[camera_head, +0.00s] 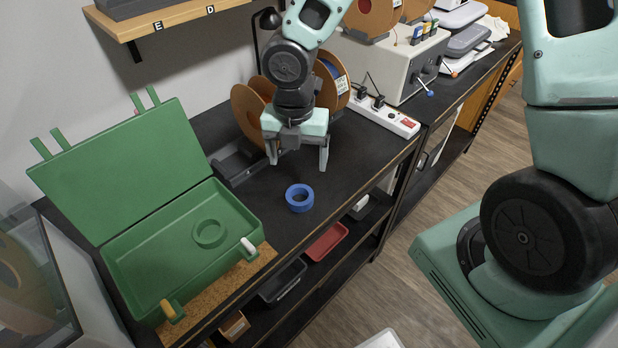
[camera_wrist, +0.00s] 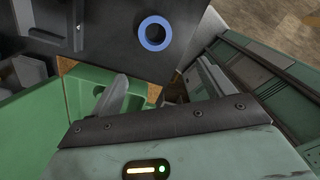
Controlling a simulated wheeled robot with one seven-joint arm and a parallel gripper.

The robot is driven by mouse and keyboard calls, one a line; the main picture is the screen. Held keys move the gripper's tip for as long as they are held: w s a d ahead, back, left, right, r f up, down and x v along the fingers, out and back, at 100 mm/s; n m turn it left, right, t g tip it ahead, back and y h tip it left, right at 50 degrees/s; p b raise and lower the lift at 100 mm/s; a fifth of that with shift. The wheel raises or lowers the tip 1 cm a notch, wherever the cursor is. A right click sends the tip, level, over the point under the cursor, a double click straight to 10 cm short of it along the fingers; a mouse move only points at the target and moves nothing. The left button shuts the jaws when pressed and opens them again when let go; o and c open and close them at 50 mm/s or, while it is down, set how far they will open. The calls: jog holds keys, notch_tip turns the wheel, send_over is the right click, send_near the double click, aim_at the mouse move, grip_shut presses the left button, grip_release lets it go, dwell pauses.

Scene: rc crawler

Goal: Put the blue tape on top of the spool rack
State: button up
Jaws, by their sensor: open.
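The blue tape (camera_head: 299,207) is a ring lying flat on the black bench top. It also shows in the wrist view (camera_wrist: 155,47), near the top. My gripper (camera_head: 297,162) points down above the bench, behind the tape in the head view. It is open and nothing shows between its fingers; the tape is apart from it. Large brown spools (camera_head: 248,108) stand behind my gripper, partly hidden by my arm. A dark frame (camera_head: 232,172) at their foot looks like part of the spool rack, but its top is not clear.
An open green case (camera_head: 126,262) with a ring-shaped recess stands left of the tape. A white power strip (camera_head: 388,117) and a grey machine (camera_head: 383,68) are at the back right. Red (camera_head: 327,242) and black bins (camera_head: 283,281) sit on the shelf below.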

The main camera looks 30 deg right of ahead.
jog(key=s+a+r+m, duration=0.2)
jog(key=s+r+m, duration=0.3)
jog(key=s+m, duration=0.4)
jog(key=s+a+r+m, duration=0.3)
jog(key=s+r+m, duration=0.3)
jog(key=s+m, duration=0.3)
jog(key=m, duration=0.2)
jog(key=shift+s+a+m+y, duration=0.25)
jog(key=shift+s+m+y, duration=0.05)
jog(key=shift+m+y, duration=0.1)
notch_tip(320, 180, down, 7)
jog(key=b, duration=0.7)
jog(key=shift+f, duration=0.15)
